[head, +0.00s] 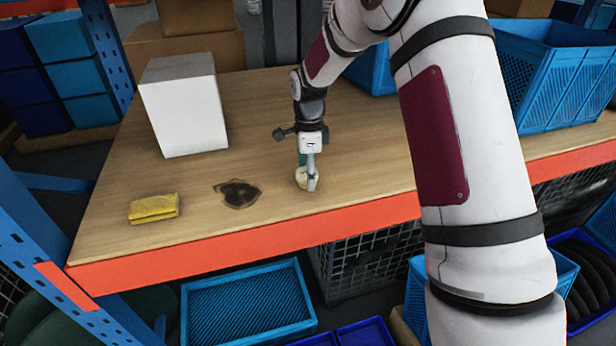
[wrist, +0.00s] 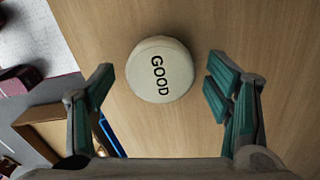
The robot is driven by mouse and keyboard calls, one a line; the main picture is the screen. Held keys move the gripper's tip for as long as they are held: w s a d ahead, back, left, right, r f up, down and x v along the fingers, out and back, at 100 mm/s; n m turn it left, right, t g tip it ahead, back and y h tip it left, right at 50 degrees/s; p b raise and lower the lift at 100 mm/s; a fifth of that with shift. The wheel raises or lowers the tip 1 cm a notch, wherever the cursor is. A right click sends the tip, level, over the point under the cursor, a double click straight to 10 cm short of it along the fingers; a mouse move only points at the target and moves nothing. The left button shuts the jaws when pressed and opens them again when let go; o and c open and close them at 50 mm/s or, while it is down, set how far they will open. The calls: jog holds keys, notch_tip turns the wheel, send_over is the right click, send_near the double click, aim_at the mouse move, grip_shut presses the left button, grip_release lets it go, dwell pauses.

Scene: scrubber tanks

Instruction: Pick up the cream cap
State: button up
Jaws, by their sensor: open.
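The cream cap (wrist: 160,70) is round, with the dark word "GOOD" on its top. It lies on the wooden tabletop. In the wrist view it sits at the upper middle, between and slightly ahead of the fingertips. My gripper (wrist: 158,80) is open, with a green-padded finger on each side of the cap and a gap on both sides. In the head view my gripper (head: 308,172) points down near the table's front edge. The cap (head: 300,178) is partly hidden there behind a finger.
Blue crates (head: 562,75) stand at the right. The orange front edge (head: 240,246) is close. Tabletop around the cap is clear.

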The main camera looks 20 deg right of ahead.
jog(key=shift+f, duration=0.6)
jog(key=c, duration=1)
jog(key=shift+c, duration=0.2)
jog(key=shift+w+r, duration=0.1)
jog(key=shift+r, duration=0.7)
jog(key=shift+s+r+b, duration=0.2)
jog(key=shift+r, duration=0.3)
jog(key=shift+s+r+b, duration=0.15)
jog(key=shift+r+b, duration=0.05)
jog(key=shift+r, duration=0.3)
jog(key=s+r, duration=0.1)
jog(key=s, duration=1.4)
jog(key=shift+s+r, duration=0.15)
jog(key=shift+s, duration=0.15)
